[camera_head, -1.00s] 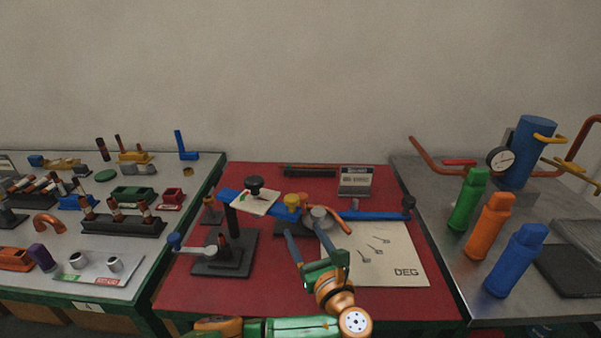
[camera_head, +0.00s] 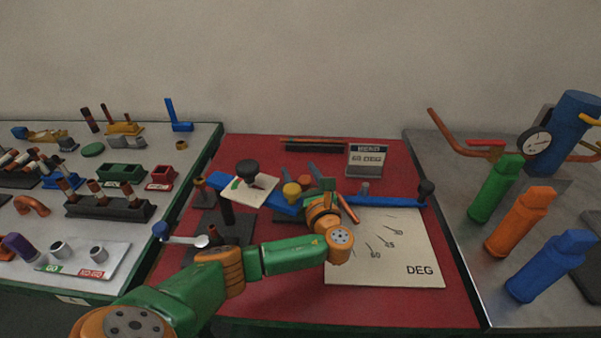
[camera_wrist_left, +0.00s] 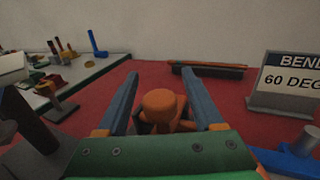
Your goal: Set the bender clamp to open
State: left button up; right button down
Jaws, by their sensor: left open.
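The tube bender on the red table has a long blue bar (camera_head: 392,201), a yellow knob (camera_head: 291,190) and a black knob (camera_head: 247,168) above a pale card with green and red marks (camera_head: 262,187). A pale lever with a blue end (camera_head: 180,238) sticks out at its left. I cannot tell which part is the clamp or how it is set. My left gripper (camera_head: 324,172) is open over the bender's middle, pointing away. In the left wrist view, an orange round-topped piece (camera_wrist_left: 160,104) shows between its fingers; contact is unclear. My right gripper is out of view.
A bender sign reading 60 degrees (camera_head: 367,159) stands behind the bar. A DEG sheet (camera_head: 400,255) lies at right. The left table (camera_head: 130,225) holds many small parts.

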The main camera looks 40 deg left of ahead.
pick_arm(q)
jog(key=shift+s, duration=0.1)
grip_shut()
dwell(1.2)
